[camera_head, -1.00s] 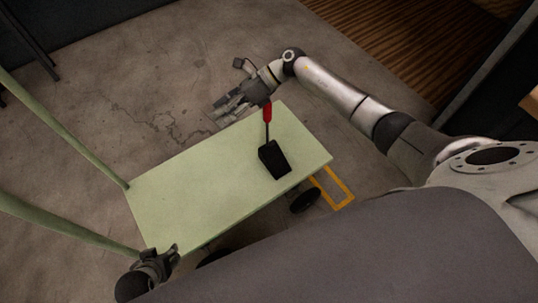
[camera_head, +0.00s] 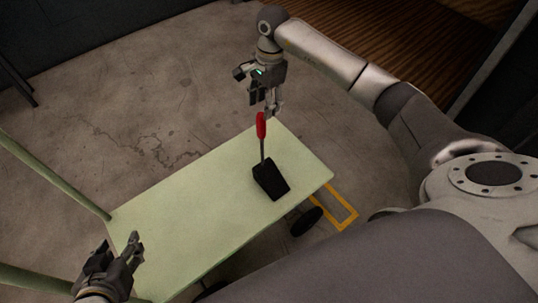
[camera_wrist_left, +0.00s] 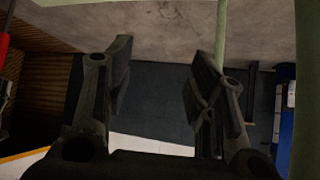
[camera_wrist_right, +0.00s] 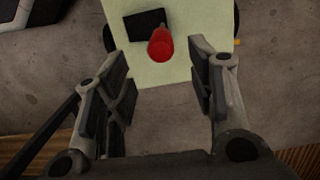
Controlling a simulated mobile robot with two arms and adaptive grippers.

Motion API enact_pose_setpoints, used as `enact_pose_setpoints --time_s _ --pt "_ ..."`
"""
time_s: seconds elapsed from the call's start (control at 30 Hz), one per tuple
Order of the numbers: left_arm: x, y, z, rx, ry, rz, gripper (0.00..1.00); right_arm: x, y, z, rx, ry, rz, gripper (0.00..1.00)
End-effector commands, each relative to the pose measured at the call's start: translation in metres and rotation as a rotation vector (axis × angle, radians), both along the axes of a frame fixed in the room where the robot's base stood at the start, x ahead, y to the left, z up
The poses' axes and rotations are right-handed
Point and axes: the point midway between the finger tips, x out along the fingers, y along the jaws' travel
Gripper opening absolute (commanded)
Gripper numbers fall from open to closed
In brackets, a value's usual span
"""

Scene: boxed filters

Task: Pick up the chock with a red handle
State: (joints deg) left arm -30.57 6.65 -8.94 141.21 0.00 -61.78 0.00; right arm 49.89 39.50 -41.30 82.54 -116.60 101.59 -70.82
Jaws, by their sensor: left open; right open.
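The chock (camera_head: 271,179) is a black wedge on the right part of a pale green cart top (camera_head: 190,215). Its red handle (camera_head: 261,125) stands up from it on a thin rod. My right gripper (camera_head: 272,108) points down just beyond the handle's top, open and empty. In the right wrist view the red handle (camera_wrist_right: 160,45) shows end-on, ahead of and between the open fingers (camera_wrist_right: 160,85), with the black wedge (camera_wrist_right: 145,24) partly behind it. My left gripper (camera_head: 135,250) is open and empty by the cart's near left corner; its spread fingers (camera_wrist_left: 155,75) show in the left wrist view.
Green cart rails (camera_head: 55,175) rise at the left. A black wheel (camera_head: 306,221) and a yellow floor marking (camera_head: 345,218) lie at the cart's right end. The rest of the cart top is bare. Concrete floor (camera_head: 130,110) lies beyond.

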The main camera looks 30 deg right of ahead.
Motion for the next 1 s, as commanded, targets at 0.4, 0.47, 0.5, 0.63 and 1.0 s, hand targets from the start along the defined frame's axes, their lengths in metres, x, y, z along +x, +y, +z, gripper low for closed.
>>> enact_pose_setpoints --time_s 0.4,0.47,0.5,0.63,1.0 --pt "0.027 -0.011 0.024 -0.042 -0.181 -0.014 0.5 0.0 0.008 -0.029 0.004 0.002 -0.002 0.51" --pt "0.033 -0.014 0.031 -0.053 -0.227 -0.017 0.5 0.0 0.01 -0.035 0.004 0.001 -0.001 0.51" --pt "0.036 -0.016 0.036 -0.06 -0.255 -0.019 0.5 0.0 0.011 -0.039 0.003 0.002 -0.002 0.51" --pt "0.044 -0.019 0.049 -0.077 -0.331 -0.024 0.5 0.0 0.012 -0.05 0.003 0.0 -0.001 0.51" --pt "0.048 -0.022 0.059 -0.087 -0.379 -0.027 0.5 0.0 0.013 -0.056 0.002 -0.001 -0.001 0.51"
